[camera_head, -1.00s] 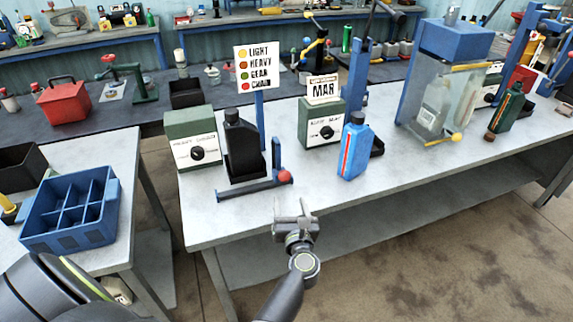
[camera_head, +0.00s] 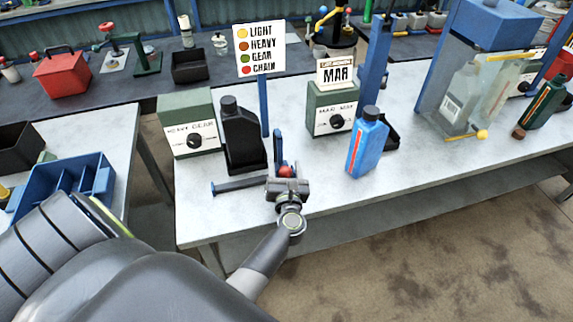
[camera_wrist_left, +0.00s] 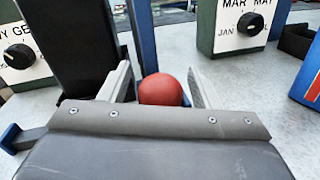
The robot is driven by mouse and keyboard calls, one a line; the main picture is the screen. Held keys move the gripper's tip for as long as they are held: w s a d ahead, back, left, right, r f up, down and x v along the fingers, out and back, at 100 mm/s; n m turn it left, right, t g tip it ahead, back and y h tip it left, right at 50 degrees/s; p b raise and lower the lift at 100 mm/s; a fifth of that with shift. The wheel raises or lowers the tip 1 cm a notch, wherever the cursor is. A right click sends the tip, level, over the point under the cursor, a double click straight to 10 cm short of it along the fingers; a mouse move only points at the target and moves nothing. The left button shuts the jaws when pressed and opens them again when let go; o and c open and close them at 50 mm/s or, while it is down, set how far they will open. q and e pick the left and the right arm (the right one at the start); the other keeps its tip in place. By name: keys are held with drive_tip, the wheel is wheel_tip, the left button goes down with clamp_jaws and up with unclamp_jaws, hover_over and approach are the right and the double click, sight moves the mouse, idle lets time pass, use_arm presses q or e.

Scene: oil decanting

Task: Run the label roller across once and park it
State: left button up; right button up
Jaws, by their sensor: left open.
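The label roller has a red ball knob (camera_head: 286,171) at the end of a blue bar near the front of the table. My left gripper (camera_head: 286,180) is at the knob, partly covering it in the head view. In the left wrist view the red knob (camera_wrist_left: 161,90) sits between the two open fingers (camera_wrist_left: 165,88), with visible gaps at its sides. A black bottle (camera_head: 241,135) stands just behind the rail. My right gripper is not in view.
A green HEAVY/GEAR dial box (camera_head: 190,140) stands left and a JAN/MAR/MAY dial box (camera_head: 331,118) right. A blue bottle (camera_head: 366,145) stands right of my gripper. A sign (camera_head: 260,50) rises behind. The white tabletop (camera_head: 440,168) is clear at the front right.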

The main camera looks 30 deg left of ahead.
use_arm(q)
drive_tip(key=c, duration=0.3)
clamp_jaws()
drive_tip(key=shift+s+a, duration=0.25)
drive_tip(key=shift+s, duration=0.05)
drive_tip(key=s+a, duration=0.3)
drive_tip(key=s, duration=0.1)
drive_tip(key=s+a, duration=0.8)
drive_tip(key=shift+s+r, duration=0.1)
drive_tip(key=shift+s, duration=0.3)
drive_tip(key=shift+c, duration=0.2)
unclamp_jaws()
drive_tip(key=o, duration=0.3)
drive_tip(key=shift+s+a, duration=0.15)
drive_tip(key=shift+s, duration=0.05)
drive_tip(key=shift+o, duration=0.2)
drive_tip(key=shift+w, duration=0.1)
